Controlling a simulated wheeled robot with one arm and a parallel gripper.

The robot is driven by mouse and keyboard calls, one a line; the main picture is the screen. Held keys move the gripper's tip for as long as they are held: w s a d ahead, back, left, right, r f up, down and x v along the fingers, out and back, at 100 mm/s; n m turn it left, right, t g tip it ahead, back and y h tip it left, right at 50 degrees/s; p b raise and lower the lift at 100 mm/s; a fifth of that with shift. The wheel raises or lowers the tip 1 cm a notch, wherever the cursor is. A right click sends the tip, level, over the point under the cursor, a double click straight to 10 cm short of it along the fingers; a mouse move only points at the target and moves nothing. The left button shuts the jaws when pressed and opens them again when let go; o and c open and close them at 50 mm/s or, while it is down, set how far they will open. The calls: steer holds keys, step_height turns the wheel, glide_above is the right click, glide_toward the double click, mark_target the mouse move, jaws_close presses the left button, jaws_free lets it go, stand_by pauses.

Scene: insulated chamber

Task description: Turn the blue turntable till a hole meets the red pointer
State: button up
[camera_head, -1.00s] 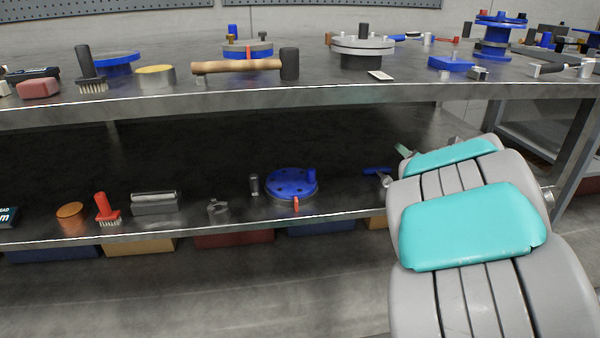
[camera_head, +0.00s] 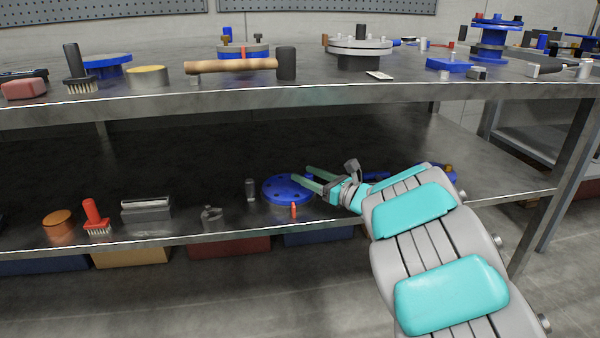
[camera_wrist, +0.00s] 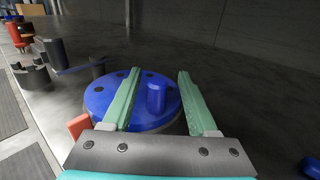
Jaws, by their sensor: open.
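The blue turntable (camera_head: 284,189) is a round disc with dark holes, on the lower shelf. It also shows in the wrist view (camera_wrist: 98,98). The red pointer (camera_head: 293,210) stands at its front edge; in the wrist view the pointer (camera_wrist: 79,126) is at the disc's lower left. A blue upright peg (camera_wrist: 156,97) rises from the disc near its rim. My gripper (camera_head: 300,174) is open, its two green fingers reaching over the disc from the right. In the wrist view my gripper (camera_wrist: 158,75) has the peg between its fingers, with visible gaps. Whether a hole lines up with the pointer is unclear.
A dark cylinder (camera_head: 250,189) and a grey clamp-like part (camera_head: 211,214) stand left of the turntable. A red brush (camera_head: 95,217) is farther left. The upper shelf edge (camera_head: 300,95) runs above my arm.

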mark_target(288, 181)
steer(key=shift+x, duration=1.5)
steer(key=shift+d, duration=0.1)
jaws_close()
